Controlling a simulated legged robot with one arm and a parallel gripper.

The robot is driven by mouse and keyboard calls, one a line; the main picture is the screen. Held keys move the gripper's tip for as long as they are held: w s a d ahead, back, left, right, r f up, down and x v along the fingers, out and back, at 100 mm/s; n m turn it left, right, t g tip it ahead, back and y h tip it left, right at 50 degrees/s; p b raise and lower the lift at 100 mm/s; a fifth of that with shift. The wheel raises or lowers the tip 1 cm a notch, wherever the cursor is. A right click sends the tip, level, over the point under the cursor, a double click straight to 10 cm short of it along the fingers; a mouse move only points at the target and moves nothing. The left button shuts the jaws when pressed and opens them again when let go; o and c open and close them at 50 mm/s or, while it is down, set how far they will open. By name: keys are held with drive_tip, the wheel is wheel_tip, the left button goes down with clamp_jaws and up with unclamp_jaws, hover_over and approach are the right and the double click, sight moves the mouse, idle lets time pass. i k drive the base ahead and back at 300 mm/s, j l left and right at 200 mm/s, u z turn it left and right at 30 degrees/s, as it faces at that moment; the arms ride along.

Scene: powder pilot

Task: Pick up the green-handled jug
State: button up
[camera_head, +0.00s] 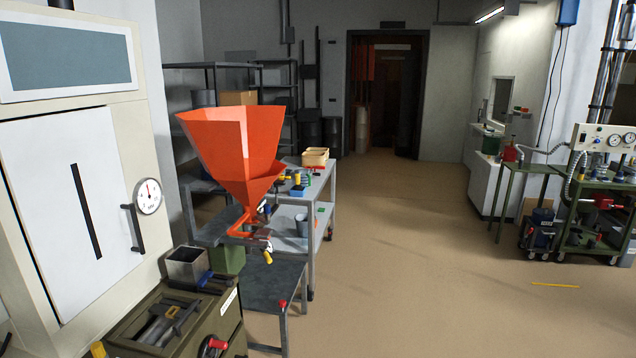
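A small grey jug-like vessel (302,226) stands on the lower shelf of the grey cart, left of the picture's middle. A small green part shows beside its upper right, which may be its handle; it is too small to be sure. A square grey container (187,268) with a blue part at its side stands on the green machine at the lower left. My gripper is not in view, so its state and what it holds are hidden.
An orange hopper (232,150) stands in front of the grey cart (332,190), above a low dark table (272,285). A cream cabinet (75,190) fills the left. Green carts (575,235) stand at the right. The tan floor (420,260) between is mostly clear up to a doorway.

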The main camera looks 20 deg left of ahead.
sight(305, 174)
drive_tip(key=i+u, duration=0.15)
drive_tip(key=i, duration=1.75)
drive_tip(key=i+u, duration=0.15)
drive_tip(key=i, duration=1.65)
drive_tip(key=i+u, duration=0.3)
drive_tip(key=i, duration=0.25)
drive_tip(key=i+l+u, duration=0.1)
drive_tip(key=i+u, duration=0.2)
drive_tip(key=i, duration=0.3)
drive_tip(key=i+l+u, duration=0.3)
drive_tip(key=i, duration=0.25)
drive_tip(key=i+u, duration=0.25)
drive_tip(key=k, duration=0.05)
